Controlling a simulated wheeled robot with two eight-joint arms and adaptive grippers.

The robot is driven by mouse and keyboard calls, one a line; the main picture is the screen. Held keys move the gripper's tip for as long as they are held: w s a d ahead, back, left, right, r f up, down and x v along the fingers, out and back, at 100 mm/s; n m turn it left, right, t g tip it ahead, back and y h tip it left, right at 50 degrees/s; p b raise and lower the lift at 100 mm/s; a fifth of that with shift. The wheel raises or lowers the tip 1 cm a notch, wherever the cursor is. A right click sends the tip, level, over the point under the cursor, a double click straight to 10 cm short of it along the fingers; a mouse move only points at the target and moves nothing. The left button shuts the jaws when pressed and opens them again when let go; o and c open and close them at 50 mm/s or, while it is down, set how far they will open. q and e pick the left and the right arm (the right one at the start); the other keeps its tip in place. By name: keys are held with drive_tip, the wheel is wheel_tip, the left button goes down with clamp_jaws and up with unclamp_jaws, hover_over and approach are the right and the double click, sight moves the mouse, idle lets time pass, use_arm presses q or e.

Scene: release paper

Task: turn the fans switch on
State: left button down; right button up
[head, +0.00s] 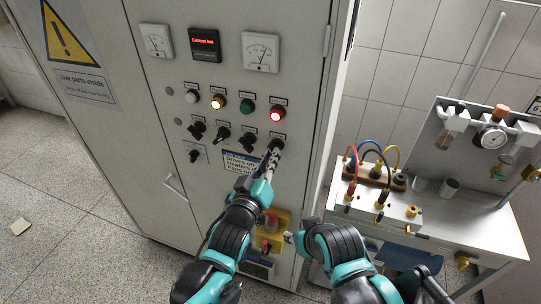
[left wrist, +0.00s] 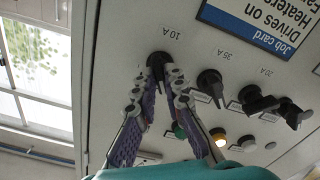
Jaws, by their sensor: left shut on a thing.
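A row of black rotary switches is on the grey cabinet door (head: 150,95). My left gripper (head: 274,154) is at the rightmost switch (head: 277,143) in the head view. In the left wrist view, upside down, the fingers of this gripper (left wrist: 162,72) close around that black knob (left wrist: 157,60), beside a label reading 10 A. Other switches in the row are free: one (left wrist: 211,84) marked 35 A and one (left wrist: 256,101) marked 20 A. Which switch is for the fans cannot be read. My right gripper (head: 290,237) is low before the cabinet; its fingers are unclear.
A job card (head: 242,163) is below the switches, partly covered by my left arm. Lamps (head: 247,106) and meters (head: 260,52) are above. A yellow fixture (head: 272,222) is low on the door. A bench (head: 480,225) with cables and a gauge stands at right.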

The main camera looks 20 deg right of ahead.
use_arm(q)
drive_tip(key=shift+m+p, duration=0.55)
drive_tip(key=shift+m, duration=7.15)
drive_tip(key=c, duration=1.6)
unclamp_jaws()
